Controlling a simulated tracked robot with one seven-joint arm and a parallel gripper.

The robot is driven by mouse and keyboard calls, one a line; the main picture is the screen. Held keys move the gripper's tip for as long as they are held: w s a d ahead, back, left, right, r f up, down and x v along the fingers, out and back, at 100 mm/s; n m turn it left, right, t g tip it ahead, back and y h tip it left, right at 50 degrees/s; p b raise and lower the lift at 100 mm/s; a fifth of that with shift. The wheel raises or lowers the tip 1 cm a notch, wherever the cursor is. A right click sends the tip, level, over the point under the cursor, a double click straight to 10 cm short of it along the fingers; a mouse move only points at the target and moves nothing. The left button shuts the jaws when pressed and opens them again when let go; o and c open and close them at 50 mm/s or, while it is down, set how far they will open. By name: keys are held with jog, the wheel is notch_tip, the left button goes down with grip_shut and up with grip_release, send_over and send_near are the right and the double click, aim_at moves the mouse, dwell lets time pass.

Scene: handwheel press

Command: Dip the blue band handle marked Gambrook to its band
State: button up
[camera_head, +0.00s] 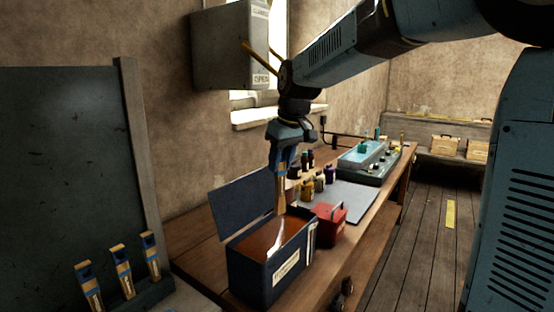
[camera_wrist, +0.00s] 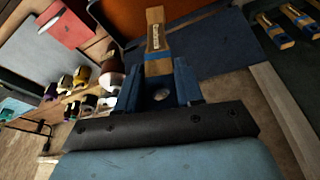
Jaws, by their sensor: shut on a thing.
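My gripper (camera_head: 284,160) is shut on a wooden handle (camera_head: 280,192) with a blue band and holds it pointing down over the open dip box. In the wrist view the handle (camera_wrist: 156,40) stands out between the jaws (camera_wrist: 160,88); it carries a small label too small to read. The dark blue dip box (camera_head: 265,282) holds orange-brown liquid (camera_head: 262,246) and has a white label. The handle's lower end appears above the liquid; I cannot tell the exact gap. The box's lid (camera_head: 252,208) stands open behind it.
Several blue-banded handles (camera_head: 122,270) stand in a rack at the lower left. A red box (camera_head: 330,222) sits right of the dip box. Small bottles (camera_head: 308,187) and a teal-topped device (camera_head: 364,158) stand farther along the bench. A grey cabinet (camera_head: 228,48) hangs on the wall.

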jog(key=shift+s+a, duration=0.25)
notch_tip(320, 180, down, 19)
jog(key=shift+f, duration=0.15)
dwell(3.4)
jog(key=shift+f, duration=0.15)
dwell(0.7)
dwell(0.7)
